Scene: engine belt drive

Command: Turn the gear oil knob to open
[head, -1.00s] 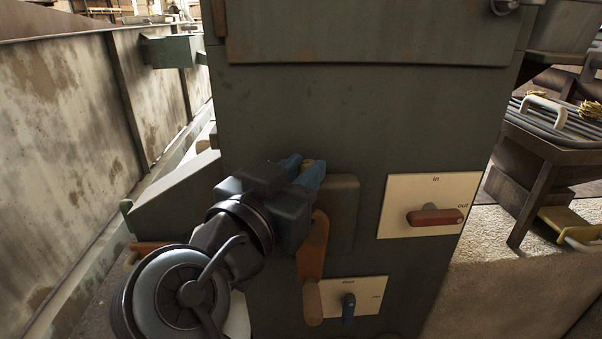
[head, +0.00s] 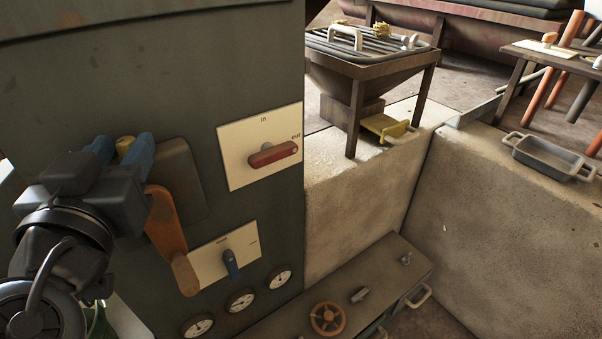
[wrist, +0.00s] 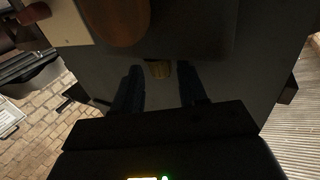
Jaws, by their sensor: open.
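My gripper (head: 120,148) has blue fingers and is open in front of the grey cabinet. An orange lever (head: 165,222) with a wooden grip hangs just right of the gripper. A red handle (head: 272,154) lies roughly level on a plate marked "in" and "out". No label here reads gear oil.
Several round gauges (head: 241,300) line the cabinet's lower edge. A low bench (head: 385,280) with an orange handwheel (head: 327,318) stands to the right. Beyond are a pale block wall (head: 480,225), a grill (head: 370,50) and a grey tray (head: 551,156).

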